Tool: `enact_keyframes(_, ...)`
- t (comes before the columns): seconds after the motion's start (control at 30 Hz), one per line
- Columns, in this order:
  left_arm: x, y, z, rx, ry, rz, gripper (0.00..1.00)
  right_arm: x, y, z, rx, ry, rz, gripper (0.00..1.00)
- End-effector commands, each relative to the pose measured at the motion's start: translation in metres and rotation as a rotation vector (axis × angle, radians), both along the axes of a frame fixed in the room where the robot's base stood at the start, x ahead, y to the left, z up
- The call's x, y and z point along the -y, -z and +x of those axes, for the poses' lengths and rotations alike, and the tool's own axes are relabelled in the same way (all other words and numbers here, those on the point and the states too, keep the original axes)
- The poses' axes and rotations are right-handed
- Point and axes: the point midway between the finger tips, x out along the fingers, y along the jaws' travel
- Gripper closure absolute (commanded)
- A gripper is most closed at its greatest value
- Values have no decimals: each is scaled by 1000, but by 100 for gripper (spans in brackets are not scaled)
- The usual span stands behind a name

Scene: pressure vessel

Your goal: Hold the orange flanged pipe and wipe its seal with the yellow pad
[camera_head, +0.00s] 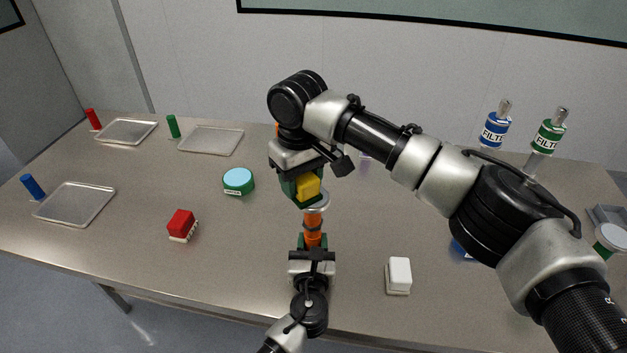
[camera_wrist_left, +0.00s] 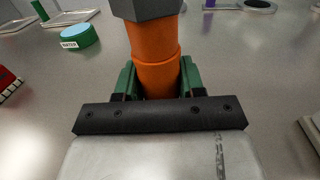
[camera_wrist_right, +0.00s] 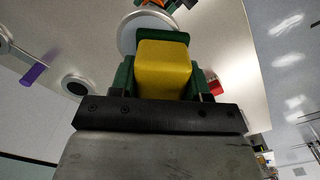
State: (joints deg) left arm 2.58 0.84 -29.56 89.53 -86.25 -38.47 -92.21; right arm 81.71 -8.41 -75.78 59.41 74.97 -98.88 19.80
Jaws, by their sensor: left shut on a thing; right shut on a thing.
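The orange flanged pipe (camera_head: 313,226) stands near the table's front middle, with a pale flange (camera_head: 318,203) at its upper end. My left gripper (camera_head: 312,242) is shut on the pipe from the front; its green fingers flank the orange body in the left wrist view (camera_wrist_left: 155,75). My right gripper (camera_head: 305,190) is shut on the yellow pad (camera_head: 308,186) just above the flange. The right wrist view shows the pad (camera_wrist_right: 163,68) between green fingers, with the round flange (camera_wrist_right: 130,32) behind it. Whether pad and seal touch, I cannot tell.
A red block (camera_head: 181,225) lies left and a white block (camera_head: 398,275) right of the pipe. A green-and-blue round container (camera_head: 238,181) stands behind left. Trays (camera_head: 75,204) lie at left. Filter canisters (camera_head: 495,128) stand at the back right, near my right arm.

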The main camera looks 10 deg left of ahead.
Motion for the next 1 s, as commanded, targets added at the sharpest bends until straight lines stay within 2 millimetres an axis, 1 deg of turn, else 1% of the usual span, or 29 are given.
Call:
enact_keyframes(0.03,0,0,0,0,-1,1,96,0,-3,0,-1,0,1,76)
enact_keyframes(0.1,0,0,0,0,-1,1,96,0,-22,0,4,-1,3,76)
enact_keyframes(0.17,0,0,0,0,-1,1,96,1,-26,0,1,0,0,76)
enact_keyframes(0.7,0,0,0,0,0,1,96,1,-75,0,2,-1,1,76)
enact_keyframes(0.83,0,0,0,0,0,0,96,1,-81,0,1,-1,1,76)
enact_keyframes(1.0,0,0,0,0,0,0,96,1,-82,0,0,-1,0,76)
